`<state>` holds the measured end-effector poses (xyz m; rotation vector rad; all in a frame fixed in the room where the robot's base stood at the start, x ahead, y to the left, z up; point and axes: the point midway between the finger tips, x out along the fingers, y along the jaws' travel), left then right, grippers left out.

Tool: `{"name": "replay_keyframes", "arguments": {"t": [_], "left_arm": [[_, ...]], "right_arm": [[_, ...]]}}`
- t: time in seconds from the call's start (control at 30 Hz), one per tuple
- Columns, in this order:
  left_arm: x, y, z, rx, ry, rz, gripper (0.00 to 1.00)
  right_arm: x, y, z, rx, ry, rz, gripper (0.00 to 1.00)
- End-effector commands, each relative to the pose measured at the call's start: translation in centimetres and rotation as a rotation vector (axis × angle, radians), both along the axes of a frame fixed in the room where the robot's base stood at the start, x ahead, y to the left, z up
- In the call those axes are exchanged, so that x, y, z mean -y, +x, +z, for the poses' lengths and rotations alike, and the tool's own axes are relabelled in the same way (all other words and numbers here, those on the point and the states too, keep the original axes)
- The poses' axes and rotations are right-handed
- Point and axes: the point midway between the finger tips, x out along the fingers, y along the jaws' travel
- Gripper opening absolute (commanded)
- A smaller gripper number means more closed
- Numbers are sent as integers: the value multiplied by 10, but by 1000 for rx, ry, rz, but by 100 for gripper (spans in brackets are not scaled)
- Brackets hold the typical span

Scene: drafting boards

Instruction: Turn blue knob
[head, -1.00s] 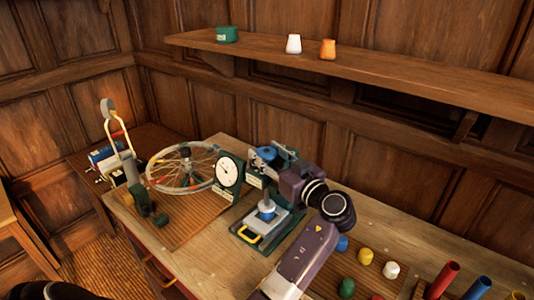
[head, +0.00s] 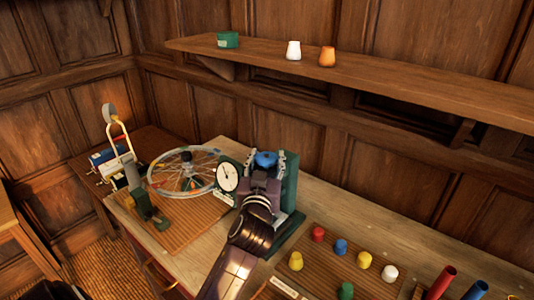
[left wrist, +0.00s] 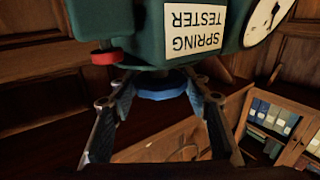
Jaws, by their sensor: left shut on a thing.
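The blue knob (head: 265,159) sits on top of the green spring tester (head: 288,190), which has a white dial (head: 227,177) on its left. My left gripper (head: 264,160) is over the tester, with a finger on each side of the knob. The left wrist view shows the tester upside down, with the blue knob (left wrist: 162,85) between the fingertips of my left gripper (left wrist: 160,86), shut on it. A red knob (left wrist: 107,57) shows beside it on the tester. My forearm hides the tester's front and lower part in the head view. My right gripper is out of view.
Several coloured knobs, including a yellow one (head: 296,261), stand on a slatted mat at right. A wall shelf (head: 400,77) runs above and behind.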

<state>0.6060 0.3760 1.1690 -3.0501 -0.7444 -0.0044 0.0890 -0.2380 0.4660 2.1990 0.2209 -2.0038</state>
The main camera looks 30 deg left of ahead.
Motion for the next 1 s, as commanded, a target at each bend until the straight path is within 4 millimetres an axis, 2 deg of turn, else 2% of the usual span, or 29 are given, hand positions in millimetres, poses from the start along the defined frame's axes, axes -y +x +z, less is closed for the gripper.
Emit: {"name": "replay_keyframes", "arguments": {"t": [0.03, 0.1, 0.4, 0.63, 1.0], "left_arm": [[-3, -1, 7, -2, 9, -42, 20], [-3, -1, 7, -3, 11, -106, 20], [-3, 0, 5, -3, 12, -346, 20], [-3, 1, 3, -6, 11, -507, 20], [-2, 1, 1, -3, 8, -714, 20]], "right_arm": [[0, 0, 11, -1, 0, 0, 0], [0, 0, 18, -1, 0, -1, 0], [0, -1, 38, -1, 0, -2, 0], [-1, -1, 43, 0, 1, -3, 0], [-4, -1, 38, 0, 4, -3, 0]]}}
